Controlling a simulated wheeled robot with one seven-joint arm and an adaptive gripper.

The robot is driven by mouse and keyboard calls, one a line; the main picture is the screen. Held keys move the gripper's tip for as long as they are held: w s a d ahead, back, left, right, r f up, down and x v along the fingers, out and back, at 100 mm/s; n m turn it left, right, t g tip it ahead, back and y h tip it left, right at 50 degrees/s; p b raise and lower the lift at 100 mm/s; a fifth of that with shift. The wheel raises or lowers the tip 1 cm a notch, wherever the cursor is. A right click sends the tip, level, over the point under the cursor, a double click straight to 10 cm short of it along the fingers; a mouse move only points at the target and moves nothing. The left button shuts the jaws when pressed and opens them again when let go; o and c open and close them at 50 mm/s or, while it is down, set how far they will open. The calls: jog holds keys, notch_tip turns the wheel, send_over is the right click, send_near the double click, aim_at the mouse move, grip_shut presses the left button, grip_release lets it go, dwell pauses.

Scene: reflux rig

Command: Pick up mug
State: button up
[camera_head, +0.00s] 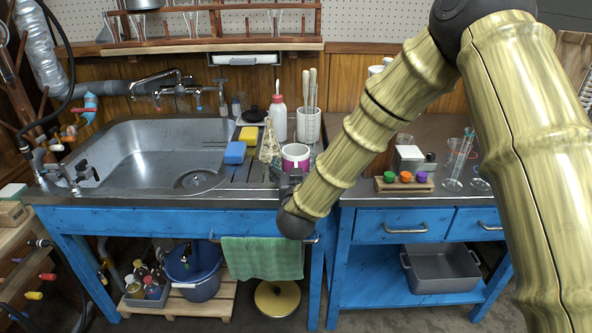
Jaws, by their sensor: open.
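A magenta mug (295,163) with a pale rim stands upright on the drainboard (243,177), to the right of the sink. My gripper (291,177) is open at the front of the mug, low and close to it. Only a small dark part of the gripper shows, and my arm's bamboo-textured links come in from the upper right. I cannot tell whether the fingers touch the mug or stand around it. The mug's lower part is partly hidden by the gripper.
Blue (235,152) and yellow (249,135) sponges lie left. The sink (150,153) is empty. A green towel (262,258) hangs below.

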jog(key=c, duration=1.4)
jog(key=shift+r, duration=0.15)
